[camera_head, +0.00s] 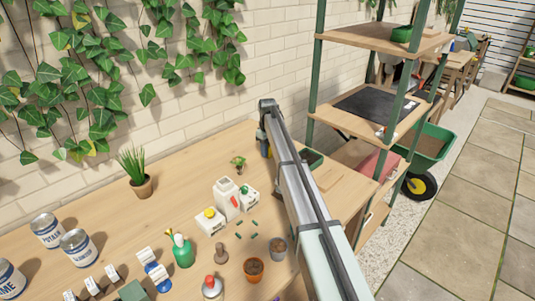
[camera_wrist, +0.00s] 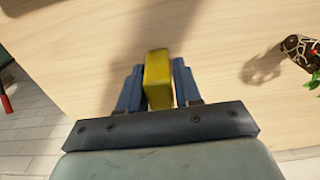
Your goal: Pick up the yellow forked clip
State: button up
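The yellow clip (camera_wrist: 158,80) sits between the two blue fingers of my gripper (camera_wrist: 157,85) in the wrist view. In the head view my gripper (camera_head: 264,140) is at the table's far side by the brick wall, mostly hidden behind my arm. A bit of yellow shows there beside the fingers.
Pots (camera_head: 253,268) and cans (camera_head: 79,246) stand nearer the front. A shelf rack (camera_head: 365,105) rises at the right.

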grip_shut()
jog(key=shift+r, duration=0.1)
